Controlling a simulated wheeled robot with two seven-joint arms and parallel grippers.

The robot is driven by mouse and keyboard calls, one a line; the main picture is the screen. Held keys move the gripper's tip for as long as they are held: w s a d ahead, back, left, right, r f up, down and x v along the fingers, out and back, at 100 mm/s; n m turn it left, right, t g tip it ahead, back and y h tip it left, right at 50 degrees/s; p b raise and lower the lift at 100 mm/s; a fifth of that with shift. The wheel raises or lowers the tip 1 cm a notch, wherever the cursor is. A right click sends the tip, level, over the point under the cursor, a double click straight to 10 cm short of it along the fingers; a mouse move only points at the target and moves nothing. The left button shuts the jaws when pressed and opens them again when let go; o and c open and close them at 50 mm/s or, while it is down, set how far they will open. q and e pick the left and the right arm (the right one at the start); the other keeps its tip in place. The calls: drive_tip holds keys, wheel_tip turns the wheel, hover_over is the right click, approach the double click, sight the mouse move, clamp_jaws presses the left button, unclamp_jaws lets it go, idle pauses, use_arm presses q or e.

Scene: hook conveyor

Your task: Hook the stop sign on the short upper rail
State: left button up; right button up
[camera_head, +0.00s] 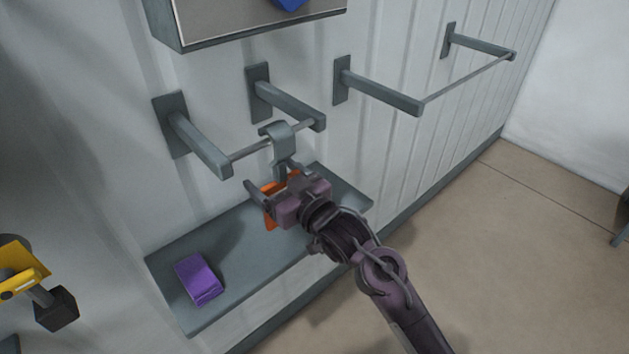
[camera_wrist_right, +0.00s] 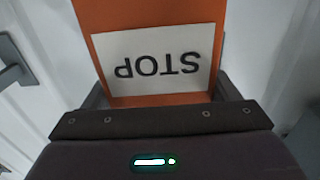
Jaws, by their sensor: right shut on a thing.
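The orange stop sign (camera_head: 268,214) is gripped in my right gripper (camera_head: 276,187), in front of the wall in the head view. In the right wrist view, the orange sign (camera_wrist_right: 158,15) has a white STOP label that appears upside down, between the two fingers. A wide grey hook (camera_head: 280,138) rises above the sign. It overlaps the short rail (camera_head: 247,151) in the picture; I cannot tell whether it rests over the rail or is in front of it. My left gripper is not in view.
Two wall brackets (camera_head: 196,142) carry the short rail. A longer rail (camera_head: 468,78) is at right. Below, a grey shelf (camera_head: 235,237) holds a purple box (camera_head: 199,280). A grey-edged panel (camera_head: 255,28) is above. A yellow object (camera_head: 22,268) stands at lower left.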

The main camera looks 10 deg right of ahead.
drive_tip(key=shift+a+r, duration=0.1)
drive_tip(key=shift+r, duration=0.25)
drive_tip(key=shift+s+r+p, duration=0.15)
drive_tip(key=shift+r+p, duration=0.55)
drive_tip(key=shift+r, duration=0.15)
drive_tip(key=shift+s+d+f, duration=0.15)
drive_tip(key=shift+s+d, duration=0.05)
drive_tip(key=shift+s, duration=0.05)
drive_tip(key=shift+v, duration=1.8)
drive_tip(key=p, duration=0.2)
approach(282, 178)
drive_tip(key=shift+s+d, duration=0.45)
drive_tip(key=shift+s, duration=0.1)
